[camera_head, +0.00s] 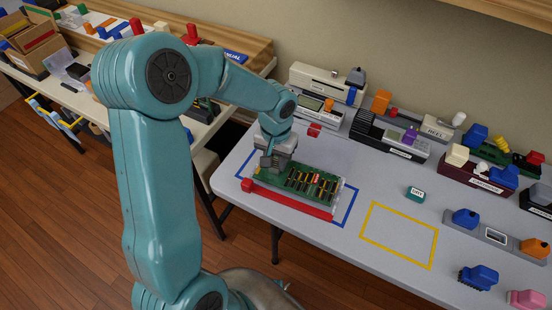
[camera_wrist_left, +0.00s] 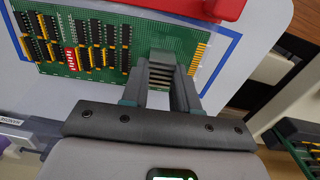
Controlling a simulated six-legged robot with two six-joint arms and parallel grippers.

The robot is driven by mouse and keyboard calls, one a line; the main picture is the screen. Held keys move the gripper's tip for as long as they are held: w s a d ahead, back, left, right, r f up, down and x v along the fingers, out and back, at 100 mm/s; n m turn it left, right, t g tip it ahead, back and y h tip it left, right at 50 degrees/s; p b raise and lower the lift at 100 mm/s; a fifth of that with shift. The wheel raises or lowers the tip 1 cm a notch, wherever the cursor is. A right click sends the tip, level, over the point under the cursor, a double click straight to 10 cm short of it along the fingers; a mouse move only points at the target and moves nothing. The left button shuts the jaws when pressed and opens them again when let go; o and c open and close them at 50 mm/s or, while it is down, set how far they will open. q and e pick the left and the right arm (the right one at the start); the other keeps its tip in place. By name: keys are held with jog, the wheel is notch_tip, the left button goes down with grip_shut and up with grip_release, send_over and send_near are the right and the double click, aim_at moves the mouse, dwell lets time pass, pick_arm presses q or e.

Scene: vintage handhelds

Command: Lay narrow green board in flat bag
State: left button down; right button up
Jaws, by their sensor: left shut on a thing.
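A green board (camera_head: 305,182) with dark chips, one red part and yellow strips lies over the blue outlined area of the grey table. It also shows in the wrist view (camera_wrist_left: 140,35), with gold contacts along one edge. My left gripper (camera_head: 270,160) is at its left end. In the wrist view my left gripper (camera_wrist_left: 163,68) is shut on a grey ribbed part at the board's edge. I cannot tell whether the board rests on the table or just above it. I cannot make out a flat bag for certain; a pale, clear edge shows at the board's right end.
A red bar (camera_head: 287,199) lies along the board's front side. A yellow outlined area (camera_head: 399,235) to the right is empty. A small teal block (camera_head: 415,194) stands behind it. Several handheld devices and coloured blocks line the table's back and right. A cluttered bench stands at the left.

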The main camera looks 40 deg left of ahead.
pick_arm(q)
jog(key=shift+f+b, duration=0.9)
jog(key=shift+f, duration=0.15)
dwell(0.5)
jog(key=c, duration=0.8)
grip_release()
jog(key=shift+r, duration=0.1)
notch_tip(320, 180, up, 8)
jog(key=p, duration=0.6)
jog(key=shift+s, duration=0.1)
